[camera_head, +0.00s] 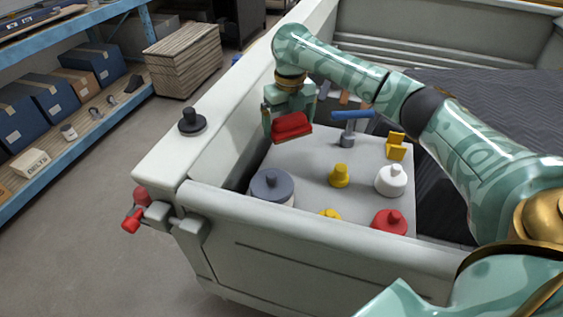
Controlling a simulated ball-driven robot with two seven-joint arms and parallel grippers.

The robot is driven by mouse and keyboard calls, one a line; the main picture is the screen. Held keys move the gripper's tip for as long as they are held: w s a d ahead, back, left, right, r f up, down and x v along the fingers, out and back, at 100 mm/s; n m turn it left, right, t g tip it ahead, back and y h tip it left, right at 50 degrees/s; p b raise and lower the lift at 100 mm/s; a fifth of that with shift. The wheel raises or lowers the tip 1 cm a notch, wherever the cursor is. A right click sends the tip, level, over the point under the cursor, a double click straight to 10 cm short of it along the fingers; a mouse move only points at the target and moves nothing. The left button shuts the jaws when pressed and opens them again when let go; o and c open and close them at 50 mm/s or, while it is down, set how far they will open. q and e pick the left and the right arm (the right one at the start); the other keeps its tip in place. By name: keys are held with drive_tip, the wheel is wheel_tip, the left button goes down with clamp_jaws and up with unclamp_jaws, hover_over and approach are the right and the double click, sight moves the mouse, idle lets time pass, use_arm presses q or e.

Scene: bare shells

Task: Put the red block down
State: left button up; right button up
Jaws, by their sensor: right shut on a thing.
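My right gripper (288,117) reaches over from the right and points down at the far left part of a light grey surface (310,165) inside a pale walled shell. It is shut on the red block (291,126), which looks slightly tilted. I cannot tell whether the block touches the surface or hangs just above it. My left gripper is not in view.
On the surface are a dark grey knobbed lid (271,186), a yellow knob piece (340,176), a white one (390,180), a red one (389,222), a yellow bracket (396,147) and a blue-handled tool (351,117). A black knob (191,121) sits on the left wall.

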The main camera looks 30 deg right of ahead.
sight(288, 159)
wheel_tip(288, 159, down, 10)
drive_tip(key=b, duration=0.4)
drive_tip(key=shift+d, duration=0.1)
drive_tip(key=o, duration=0.6)
drive_tip(key=shift+f, duration=0.1)
wheel_tip(288, 159, up, 12)
drive_tip(key=p, duration=0.5)
drive_tip(key=shift+r, duration=0.2)
